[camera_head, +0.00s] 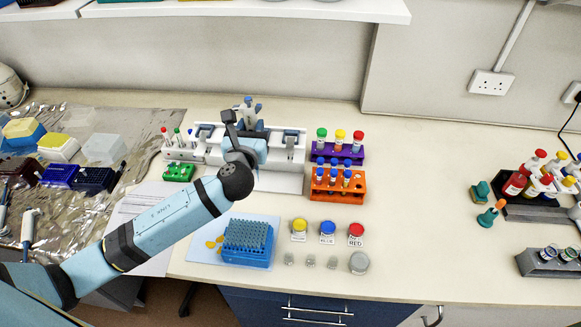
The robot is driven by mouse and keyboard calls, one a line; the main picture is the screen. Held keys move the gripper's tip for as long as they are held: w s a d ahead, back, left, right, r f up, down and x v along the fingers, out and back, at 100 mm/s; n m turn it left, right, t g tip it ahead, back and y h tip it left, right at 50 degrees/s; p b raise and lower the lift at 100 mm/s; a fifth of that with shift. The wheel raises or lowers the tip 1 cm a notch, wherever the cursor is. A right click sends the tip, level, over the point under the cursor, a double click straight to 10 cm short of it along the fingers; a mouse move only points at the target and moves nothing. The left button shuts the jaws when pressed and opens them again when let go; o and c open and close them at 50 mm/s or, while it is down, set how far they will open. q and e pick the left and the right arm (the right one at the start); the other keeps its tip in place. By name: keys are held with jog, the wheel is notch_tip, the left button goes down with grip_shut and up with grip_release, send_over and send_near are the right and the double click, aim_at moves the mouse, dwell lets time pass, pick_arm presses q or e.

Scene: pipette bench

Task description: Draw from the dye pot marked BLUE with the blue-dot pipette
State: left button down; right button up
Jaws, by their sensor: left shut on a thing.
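My left gripper (232,122) reaches over the white stand (288,150) at the back of the bench. It is shut on what looks like a pipette (249,108) with a blue-and-white top. The gripper and wrist cover most of it, and I cannot make out a dot on it. The blue dye pot (327,230) stands at the front middle, between the yellow pot (299,228) and the red pot (356,232). The arm is well behind and left of the pots. My right gripper is not in view.
A blue tip rack (248,244) stands left of the pots. Small clear cups (310,261) and a grey-lidded jar (359,263) sit in front of them. Orange (338,196) and purple (322,151) tube racks stand behind.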

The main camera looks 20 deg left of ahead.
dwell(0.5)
pick_arm(q)
jog(key=s+d+f+m+h+b, duration=0.1)
jog(key=d+h, duration=0.3)
jog(key=d, duration=0.7)
jog(key=s+d+f+m+h+b, duration=0.2)
jog(key=d+f+m+h+b, duration=0.1)
jog(key=d, duration=0.8)
jog(key=shift+s+d+m+h, duration=0.15)
jog(key=shift+s+m+h, duration=0.1)
jog(key=shift+m+h, duration=0.2)
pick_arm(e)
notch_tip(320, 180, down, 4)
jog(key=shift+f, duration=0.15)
pick_arm(q)
jog(key=shift+f, duration=0.3)
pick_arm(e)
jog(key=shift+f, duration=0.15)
